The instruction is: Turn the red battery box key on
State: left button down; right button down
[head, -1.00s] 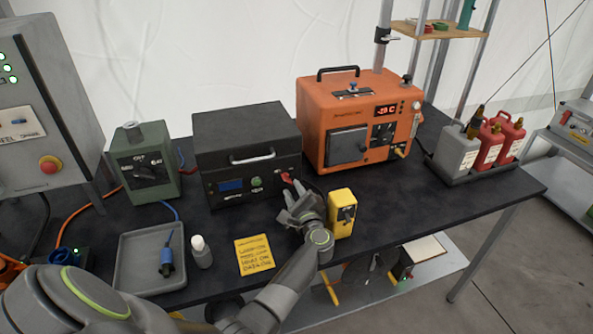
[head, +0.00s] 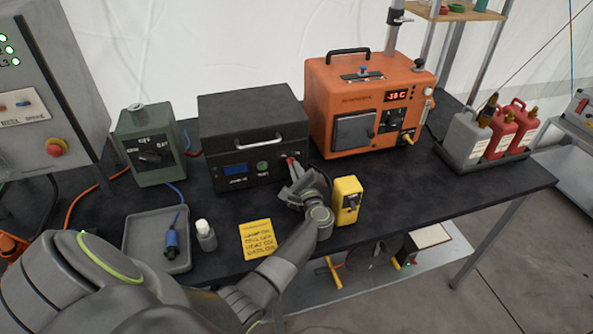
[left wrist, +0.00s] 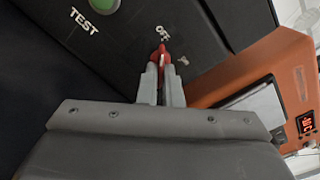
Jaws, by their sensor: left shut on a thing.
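The battery box (head: 255,135) is a dark grey case with a silver handle, a blue screen and a green TEST button (head: 262,166). Its red key (head: 290,160) is at the right of the front face. In the left wrist view the red key (left wrist: 161,56) stands between my fingertips, below the word OFF. My left gripper (head: 292,168) is shut on the key; it also shows in the left wrist view (left wrist: 162,72). The fingers hide part of the key. My right gripper is not in view.
A yellow device (head: 346,200) stands close to the right of my left gripper. An orange heater (head: 365,105) is beside the box. A yellow note (head: 257,239), a white-capped bottle (head: 205,236) and a grey tray (head: 135,235) lie in front.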

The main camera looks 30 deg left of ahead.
pick_arm(q)
jog(key=shift+f, duration=0.1)
jog(key=shift+m, duration=0.7)
jog(key=m, duration=0.2)
jog(key=shift+s+m+b, duration=0.1)
jog(key=shift+m+b, duration=0.2)
jog(key=shift+b, duration=0.05)
jog(key=m, duration=0.3)
jog(key=shift+a+m, duration=0.1)
jog(key=shift+m, duration=0.2)
jog(key=m+p, duration=0.1)
jog(key=m, duration=0.3)
jog(key=shift+s+a+m, duration=0.1)
jog(key=shift+s+m, duration=0.05)
jog(key=shift+m, duration=0.15)
jog(key=m+p, duration=0.2)
jog(key=m, duration=0.2)
jog(key=shift+s, duration=0.1)
jog(key=c, duration=1.6)
grip_release()
